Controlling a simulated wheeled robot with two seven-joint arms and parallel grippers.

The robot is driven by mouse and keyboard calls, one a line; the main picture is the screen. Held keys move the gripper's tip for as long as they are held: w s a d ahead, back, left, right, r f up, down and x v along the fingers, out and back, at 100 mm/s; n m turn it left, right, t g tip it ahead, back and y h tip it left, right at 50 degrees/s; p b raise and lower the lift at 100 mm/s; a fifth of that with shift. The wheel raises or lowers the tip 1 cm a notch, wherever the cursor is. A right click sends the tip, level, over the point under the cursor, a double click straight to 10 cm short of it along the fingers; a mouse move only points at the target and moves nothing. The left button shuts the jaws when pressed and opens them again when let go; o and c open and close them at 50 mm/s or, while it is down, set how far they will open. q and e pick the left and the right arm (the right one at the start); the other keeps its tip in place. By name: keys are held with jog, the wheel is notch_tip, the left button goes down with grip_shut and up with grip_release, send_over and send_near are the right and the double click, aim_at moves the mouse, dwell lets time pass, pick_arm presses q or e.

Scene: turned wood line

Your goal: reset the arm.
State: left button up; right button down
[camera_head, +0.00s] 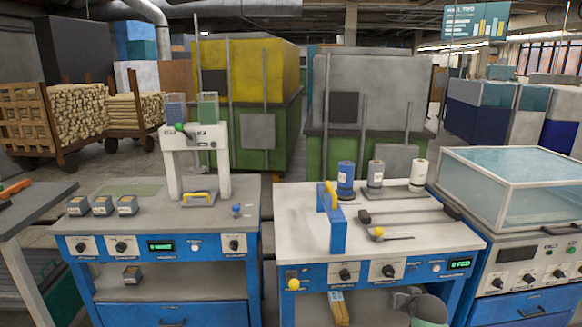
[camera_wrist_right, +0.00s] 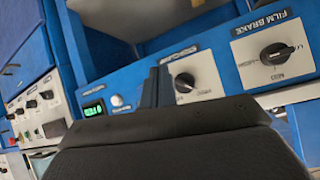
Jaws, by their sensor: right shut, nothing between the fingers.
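My right arm shows at the bottom right of the head view, with its gripper (camera_head: 404,299) in front of the lower shelf of the right blue bench (camera_head: 290,225). In the right wrist view the dark fingers of the right gripper (camera_wrist_right: 156,84) stand together, shut and empty. They are in front of the bench's blue front panel, which appears upside down, with a knob (camera_wrist_right: 184,82) just beside them. I cannot tell the gap between fingers and panel. My left arm and gripper are in neither view.
On the right bench stand a blue upright frame (camera_head: 331,222) and several spools, including a white one (camera_head: 418,173). The left bench (camera_head: 165,222) carries a white press-like machine (camera_head: 223,160) and small grey blocks (camera_head: 127,205). A clear-covered machine (camera_head: 515,190) stands close on the right.

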jog(key=s+a+f+n+g+y+p, duration=0.1)
jog(key=s+a+g, duration=0.1)
jog(key=s+a, duration=0.6)
jog(key=s+a+n+g, duration=0.15)
jog(key=s+a, duration=0.25)
jog(key=s, duration=0.9)
jog(key=s+a+f+n+g+y+p, duration=0.1)
jog(key=s+a+n+g, duration=0.1)
jog(key=s+a, duration=0.6)
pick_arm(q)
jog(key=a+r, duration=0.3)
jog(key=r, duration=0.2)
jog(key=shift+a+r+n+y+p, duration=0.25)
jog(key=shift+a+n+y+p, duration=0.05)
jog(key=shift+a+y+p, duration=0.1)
pick_arm(e)
jog(key=s+f+g, duration=0.1)
jog(key=s+f, duration=0.2)
jog(key=s, duration=0.7)
jog(key=s+a+f+g, duration=0.1)
jog(key=s+f, duration=0.3)
jog(key=s, duration=0.5)
jog(key=shift+s+g+y, duration=0.3)
jog(key=shift+s+g, duration=0.05)
jog(key=shift+g, duration=0.2)
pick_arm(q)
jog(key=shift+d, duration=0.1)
pick_arm(e)
jog(key=shift+a+f+n, duration=0.1)
jog(key=shift+n, duration=0.15)
